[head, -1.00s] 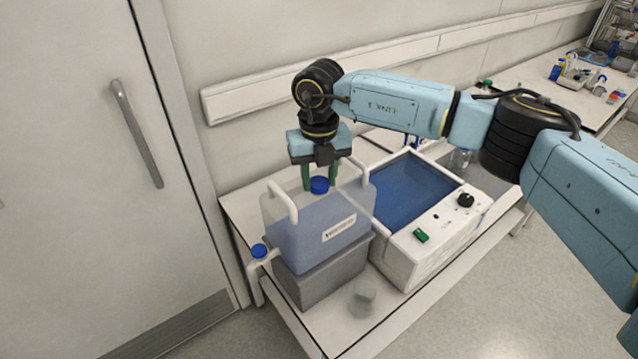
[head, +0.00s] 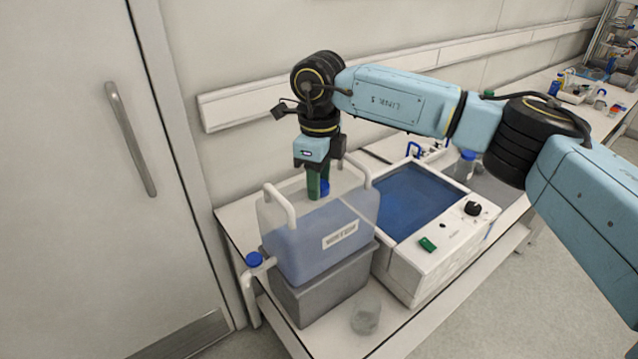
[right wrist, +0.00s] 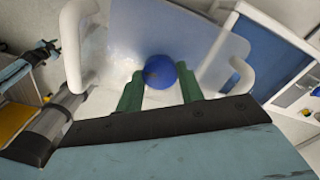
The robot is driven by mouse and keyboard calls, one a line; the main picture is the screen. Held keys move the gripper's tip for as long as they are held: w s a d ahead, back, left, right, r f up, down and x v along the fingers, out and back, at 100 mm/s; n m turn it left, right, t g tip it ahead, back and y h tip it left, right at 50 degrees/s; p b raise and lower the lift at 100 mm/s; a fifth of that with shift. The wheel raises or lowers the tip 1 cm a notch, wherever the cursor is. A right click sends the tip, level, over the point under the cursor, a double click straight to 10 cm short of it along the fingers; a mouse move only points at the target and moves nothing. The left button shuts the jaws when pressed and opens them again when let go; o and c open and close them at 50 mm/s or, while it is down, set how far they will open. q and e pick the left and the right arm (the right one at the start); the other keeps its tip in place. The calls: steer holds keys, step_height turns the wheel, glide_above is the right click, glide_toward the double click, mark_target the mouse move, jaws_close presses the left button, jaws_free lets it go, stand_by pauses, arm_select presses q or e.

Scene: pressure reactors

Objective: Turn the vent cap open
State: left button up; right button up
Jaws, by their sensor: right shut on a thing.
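A translucent carboy (head: 325,235) with bluish liquid and two white handles stands on a grey box. Its blue vent cap (head: 325,187) is on top, partly hidden by my right gripper (head: 319,190) in the head view. The right gripper points down with its green fingers shut on the cap. In the right wrist view the blue cap (right wrist: 160,72) sits between the green fingertips (right wrist: 160,85). A second blue cap (head: 254,259) is on the spout at the carboy's lower left.
The grey box (head: 318,293) rests on a white bench. A white water bath (head: 405,272) with a dark blue basin stands close on the right. A clear beaker (head: 366,318) is near the front edge. A wall and door are behind and left.

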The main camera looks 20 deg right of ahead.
steer(key=shift+n+b, duration=0.35)
steer(key=shift+n, duration=0.85)
steer(key=shift+r+n, duration=0.1)
steer(key=shift+n, duration=0.2)
steer(key=o, duration=1)
step_height(320, 180, up, 13)
steer(key=shift+r+b, duration=0.15)
steer(key=shift+b, duration=0.2)
